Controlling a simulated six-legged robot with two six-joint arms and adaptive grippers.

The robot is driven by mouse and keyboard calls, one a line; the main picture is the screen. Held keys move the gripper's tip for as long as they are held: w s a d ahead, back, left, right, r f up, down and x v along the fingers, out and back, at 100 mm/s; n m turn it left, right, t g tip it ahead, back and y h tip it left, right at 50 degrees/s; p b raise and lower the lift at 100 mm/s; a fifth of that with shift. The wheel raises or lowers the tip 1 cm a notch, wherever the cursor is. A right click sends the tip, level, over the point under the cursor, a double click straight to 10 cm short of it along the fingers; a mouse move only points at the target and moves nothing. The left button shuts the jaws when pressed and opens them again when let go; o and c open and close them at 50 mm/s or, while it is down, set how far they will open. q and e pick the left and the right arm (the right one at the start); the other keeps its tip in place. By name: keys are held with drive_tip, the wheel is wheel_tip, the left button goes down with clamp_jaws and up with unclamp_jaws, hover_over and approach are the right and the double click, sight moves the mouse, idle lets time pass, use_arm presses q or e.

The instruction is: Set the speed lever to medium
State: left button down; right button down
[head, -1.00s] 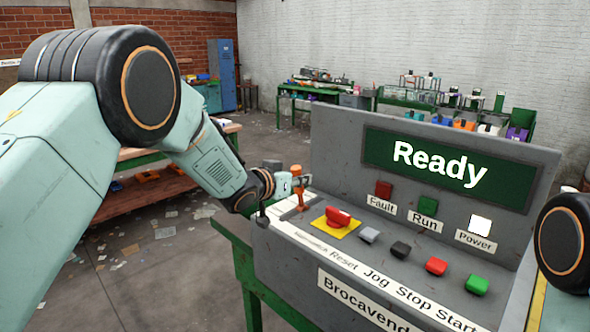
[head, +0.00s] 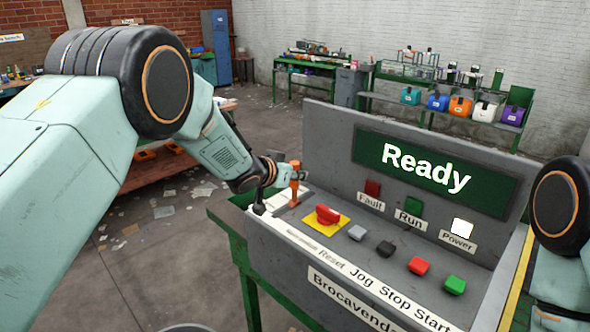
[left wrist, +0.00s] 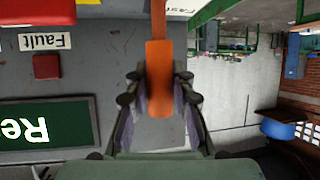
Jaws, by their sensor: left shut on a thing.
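The speed lever (head: 294,192) is an orange handle at the left end of the grey control console (head: 330,128). It looks near upright in the head view. My left gripper (head: 294,175) is at its upper part. In the left wrist view the orange handle (left wrist: 161,70) lies between the two fingers of my left gripper (left wrist: 160,92), which is shut on it. A white label reading "Fast" shows partly behind the lever in the wrist view; the other speed markings are hidden or too small to read. My right gripper is out of view.
Right of the lever are a red switch on a yellow plate (head: 327,216) and grey, black, red and green buttons (head: 455,285). The display (head: 435,170) reads "Ready" and the white Power lamp (head: 462,227) is lit. Coloured bins stand on a green bench behind.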

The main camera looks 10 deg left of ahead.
use_arm(q)
drive_tip(key=shift+s+f, duration=0.15)
drive_tip(key=shift+f, duration=0.2)
drive_tip(key=c, duration=1.5)
unclamp_jaws()
drive_tip(key=o, duration=0.4)
drive_tip(key=shift+r, duration=0.25)
drive_tip(key=v, duration=1.2)
drive_tip(key=shift+a, duration=0.1)
